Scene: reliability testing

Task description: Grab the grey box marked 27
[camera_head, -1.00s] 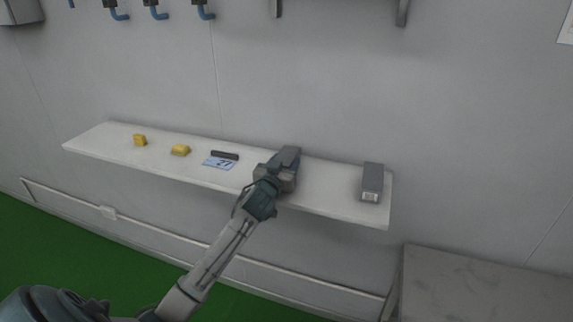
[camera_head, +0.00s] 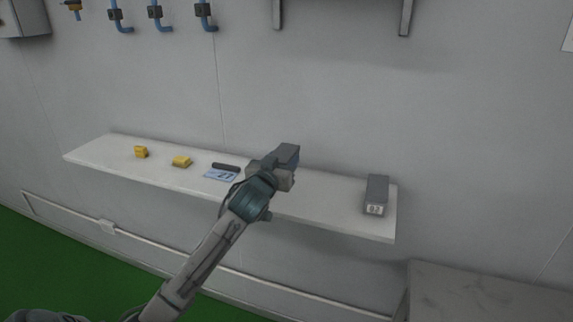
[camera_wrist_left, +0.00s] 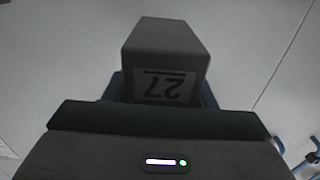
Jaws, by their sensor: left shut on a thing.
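The grey box marked 27 (camera_wrist_left: 168,50) fills the middle of the left wrist view, its label upside down there. In the head view the grey box (camera_head: 287,152) shows at the tip of my left gripper (camera_head: 279,168), over the right half of the white shelf (camera_head: 325,192). My left gripper is shut on this box, and blue finger parts show on both sides of it in the wrist view. The hand hides part of the box in the head view. My right gripper is not in view.
Another grey box, marked 02 (camera_head: 376,195), stands at the shelf's right end. The wall is close behind. A grey surface (camera_head: 480,295) is lower right.

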